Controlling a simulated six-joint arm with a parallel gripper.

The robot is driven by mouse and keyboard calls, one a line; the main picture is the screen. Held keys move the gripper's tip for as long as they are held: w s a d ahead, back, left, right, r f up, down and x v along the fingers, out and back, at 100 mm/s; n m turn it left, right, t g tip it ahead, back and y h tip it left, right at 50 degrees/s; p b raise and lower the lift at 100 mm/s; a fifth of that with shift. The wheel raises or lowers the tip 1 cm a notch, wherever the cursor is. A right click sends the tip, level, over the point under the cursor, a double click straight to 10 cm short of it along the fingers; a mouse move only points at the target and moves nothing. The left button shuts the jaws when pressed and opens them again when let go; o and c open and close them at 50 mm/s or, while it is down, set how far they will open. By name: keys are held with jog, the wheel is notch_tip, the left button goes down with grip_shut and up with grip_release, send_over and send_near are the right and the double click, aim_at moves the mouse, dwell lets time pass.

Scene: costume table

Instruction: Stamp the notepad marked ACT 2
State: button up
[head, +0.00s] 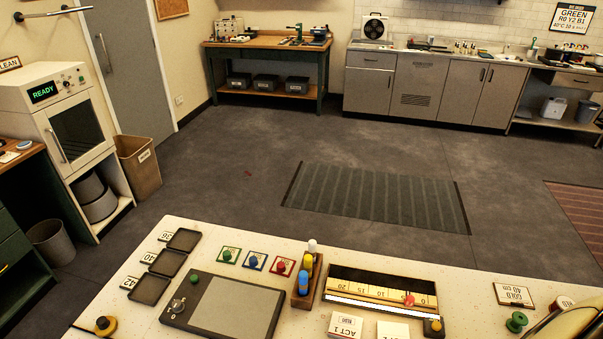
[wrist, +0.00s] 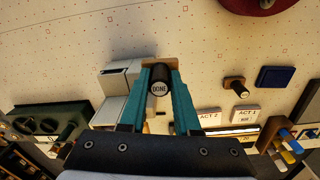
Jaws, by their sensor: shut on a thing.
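My gripper (wrist: 160,76) is shut on a stamp (wrist: 159,89) with a black round top marked DONE; its brown base shows just past the fingertips. The ACT 2 notepad (wrist: 209,121) lies to the right of the fingers in the wrist view, partly hidden at its left by a finger. The ACT 1 notepad (wrist: 244,116) lies beside it. In the head view, the ACT 1 notepad (head: 345,325) is at the bottom edge, with a pale pad (head: 393,331) to its right whose marking I cannot read. My gripper is not seen in the head view.
A second black-knobbed stamp (wrist: 236,86) and a blue pad (wrist: 274,77) stand near the notepads. A pale grey block (wrist: 115,88) is left of the fingers. A wooden rack (head: 304,292) with bottles and a ruled tray (head: 343,273) adjoin the pads.

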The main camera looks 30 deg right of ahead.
grip_shut()
jog(key=w+a+f+n, duration=0.15)
jog(key=w+n, duration=0.35)
jog(key=w, duration=1.2)
jog(key=w+a+f+n, duration=0.1)
jog(key=w+a+n, duration=0.3)
jog(key=w+a, duration=0.6)
jog(key=shift+s+a+f, duration=0.1)
jog(key=shift+a+f, duration=0.1)
jog(key=shift+f, duration=0.8)
jog(key=shift+s+a+f, duration=0.15)
jog(key=shift+f, duration=0.85)
jog(key=shift+s+a+f, duration=0.1)
jog(key=shift+a+f, duration=0.1)
jog(key=shift+f, duration=0.8)
jog(key=shift+f, duration=0.55)
notch_tip(320, 180, up, 7)
